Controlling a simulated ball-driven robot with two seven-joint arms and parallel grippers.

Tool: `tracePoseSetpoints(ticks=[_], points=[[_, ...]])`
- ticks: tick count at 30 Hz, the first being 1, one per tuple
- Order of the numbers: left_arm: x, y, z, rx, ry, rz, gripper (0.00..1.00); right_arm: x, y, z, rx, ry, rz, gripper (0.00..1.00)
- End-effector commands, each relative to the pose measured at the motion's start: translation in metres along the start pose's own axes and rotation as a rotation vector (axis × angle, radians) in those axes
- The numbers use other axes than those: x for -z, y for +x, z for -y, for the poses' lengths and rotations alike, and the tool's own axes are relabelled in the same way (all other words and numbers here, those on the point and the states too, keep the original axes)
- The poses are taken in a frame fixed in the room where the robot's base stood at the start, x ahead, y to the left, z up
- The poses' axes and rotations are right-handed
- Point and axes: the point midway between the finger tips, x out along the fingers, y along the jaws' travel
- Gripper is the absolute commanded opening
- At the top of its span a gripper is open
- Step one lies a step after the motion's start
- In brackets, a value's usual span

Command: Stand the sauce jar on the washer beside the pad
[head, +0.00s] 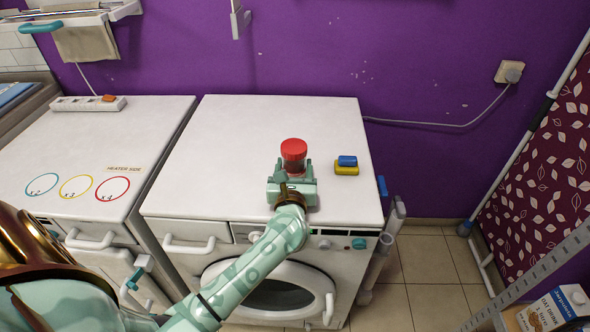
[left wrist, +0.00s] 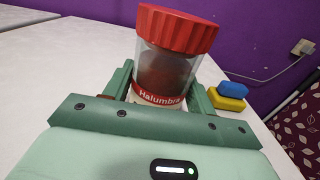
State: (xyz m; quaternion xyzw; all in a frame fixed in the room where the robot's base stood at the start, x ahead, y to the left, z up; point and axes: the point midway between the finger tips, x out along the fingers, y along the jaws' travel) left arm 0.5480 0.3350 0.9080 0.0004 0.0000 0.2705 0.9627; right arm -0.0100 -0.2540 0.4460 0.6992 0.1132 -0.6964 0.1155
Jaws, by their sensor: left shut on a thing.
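The sauce jar (head: 293,153) has a red ribbed lid and a clear body with dark contents. It is over the right-hand washer top (head: 240,130), and its base is hidden, so I cannot tell whether it touches the surface. My left gripper (head: 293,172) is shut on the jar. In the left wrist view the jar (left wrist: 170,65) stands between the two green fingers (left wrist: 160,90), slightly tilted in the picture, with its label partly hidden. The pad, blue (head: 347,160) over yellow (head: 346,169), lies just right of the jar, apart from it. My right gripper is not in view.
A second white appliance (head: 90,145) with coloured rings stands to the left, with a power strip (head: 88,104) at its back. The washer top is clear behind and left of the jar. A purple wall closes the back. A carton (head: 555,308) stands at the lower right.

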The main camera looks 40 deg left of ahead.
Motion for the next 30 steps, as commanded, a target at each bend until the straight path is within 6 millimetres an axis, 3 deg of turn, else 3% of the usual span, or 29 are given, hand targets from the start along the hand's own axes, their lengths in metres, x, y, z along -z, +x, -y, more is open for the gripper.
tracePoseSetpoints(ticks=[8,9,11,21,26,30], points=[[0.002,0.000,0.000,0.000,0.000,0.002,0.19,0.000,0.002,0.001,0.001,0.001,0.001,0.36],[0.002,0.000,0.000,0.000,0.000,0.000,0.67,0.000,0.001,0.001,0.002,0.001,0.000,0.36],[0.001,0.000,0.000,0.000,0.000,0.000,0.78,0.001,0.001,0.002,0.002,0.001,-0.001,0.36],[-0.003,-0.002,0.000,0.000,-0.001,0.000,0.78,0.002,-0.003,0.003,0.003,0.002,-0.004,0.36],[-0.002,-0.031,0.000,0.001,-0.001,-0.002,0.78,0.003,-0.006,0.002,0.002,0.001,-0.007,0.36],[-0.002,-0.066,0.000,0.001,-0.001,-0.003,0.78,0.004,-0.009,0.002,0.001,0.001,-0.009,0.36]])
